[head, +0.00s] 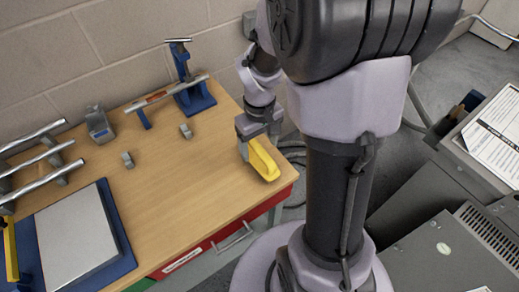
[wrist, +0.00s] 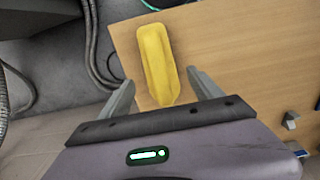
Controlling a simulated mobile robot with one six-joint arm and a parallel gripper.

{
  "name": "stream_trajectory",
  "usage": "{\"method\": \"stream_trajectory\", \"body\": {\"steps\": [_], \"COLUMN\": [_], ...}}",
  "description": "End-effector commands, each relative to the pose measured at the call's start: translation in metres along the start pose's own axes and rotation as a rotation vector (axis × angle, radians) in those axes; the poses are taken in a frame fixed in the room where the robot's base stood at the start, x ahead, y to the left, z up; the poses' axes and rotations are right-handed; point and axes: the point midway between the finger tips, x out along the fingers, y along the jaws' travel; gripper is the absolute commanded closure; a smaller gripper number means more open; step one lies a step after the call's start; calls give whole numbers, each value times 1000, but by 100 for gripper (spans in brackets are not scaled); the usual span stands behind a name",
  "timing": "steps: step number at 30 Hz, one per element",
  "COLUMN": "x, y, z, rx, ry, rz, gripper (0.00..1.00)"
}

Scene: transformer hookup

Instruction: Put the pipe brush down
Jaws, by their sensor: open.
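A yellow, elongated thing, which I take to be the pipe brush (head: 263,160), lies at the right edge of the wooden bench top (head: 205,195). Its bristles cannot be made out. In the wrist view the pipe brush (wrist: 155,52) shows its long shallow body, with its near end between the fingers. My gripper (wrist: 160,77) is open, one finger on each side with visible gaps. In the head view my gripper (head: 246,138) is just behind the brush, partly hidden by it. I cannot tell whether the brush rests fully on the wood.
A blue stand (head: 190,92) with a metal bar stands at the back of the bench. Small grey blocks (head: 127,160), metal pipes (head: 45,157) and a blue-edged grey plate (head: 75,240) lie to the left. Grey cabinets (head: 440,245) stand at right. The bench's middle is clear.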

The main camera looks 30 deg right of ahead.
Motion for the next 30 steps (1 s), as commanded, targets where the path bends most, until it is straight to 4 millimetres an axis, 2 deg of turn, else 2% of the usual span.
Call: {"method": "stream_trajectory", "body": {"steps": [1,3,6,9,11,14,16,19,21,24,30], "x": [-21,-39,-57,-66,-77,-116,-148,-180,-193,-201,-202], "y": [0,0,0,-1,-6,-37,-68,-108,-129,-145,-150], "z": [0,0,0,0,1,11,28,60,80,98,104], "rx": [1,0,1,2,14,89,167,275,334,386,408], "ry": [3,2,1,1,22,125,224,350,416,468,481], "rz": [1,1,0,0,1,-7,-38,-115,-175,-238,-262], "gripper": [25,25,25,25,25,25,25,25,25,25,25]}}
